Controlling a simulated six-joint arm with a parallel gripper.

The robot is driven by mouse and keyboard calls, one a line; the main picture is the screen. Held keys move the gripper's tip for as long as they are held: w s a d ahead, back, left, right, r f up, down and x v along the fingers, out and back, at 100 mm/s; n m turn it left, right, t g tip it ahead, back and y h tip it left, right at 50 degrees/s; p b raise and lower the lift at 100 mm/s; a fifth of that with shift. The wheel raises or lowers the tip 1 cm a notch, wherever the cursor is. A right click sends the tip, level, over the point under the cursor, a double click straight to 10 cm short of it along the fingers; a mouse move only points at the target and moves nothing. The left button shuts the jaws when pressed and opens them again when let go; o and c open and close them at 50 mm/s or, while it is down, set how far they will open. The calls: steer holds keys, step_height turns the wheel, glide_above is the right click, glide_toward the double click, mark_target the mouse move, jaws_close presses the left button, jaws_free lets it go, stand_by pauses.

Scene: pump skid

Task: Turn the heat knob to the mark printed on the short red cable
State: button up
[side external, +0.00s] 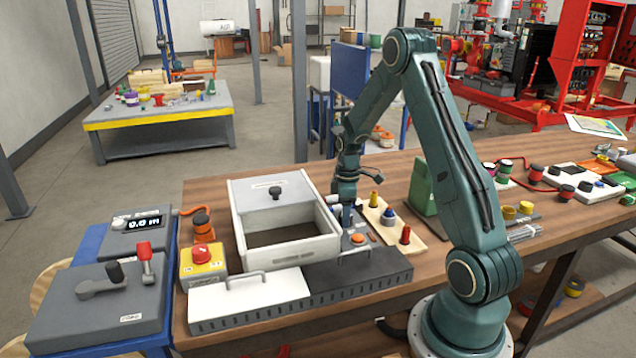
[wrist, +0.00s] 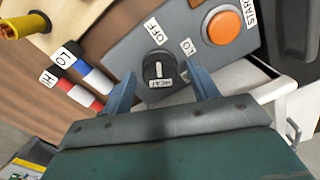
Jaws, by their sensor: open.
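The black heat knob (wrist: 159,70) sits on a grey control panel (wrist: 128,50), with an OFF label above it and a LO label at its upper right. Its white mark appears to face OFF. My gripper (wrist: 163,86) is open, with one finger on each side of the knob; I cannot tell whether they touch it. A short red-and-white cable (wrist: 83,97) lies left of the panel, its tag reading HI. A blue-and-white cable (wrist: 88,71) beside it has a tag reading LO. In the side view my gripper (side external: 347,218) points down at the panel, hiding the knob.
An orange START button (wrist: 223,28) is close to the knob; it also shows in the side view (side external: 358,239). A white open-topped box (side external: 330,248) stands left of the gripper. A tray of coloured pegs (side external: 418,236) lies to the right.

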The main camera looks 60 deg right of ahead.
steer(key=c, duration=1)
steer(key=shift+m, duration=0.5)
steer(key=m, duration=2.3)
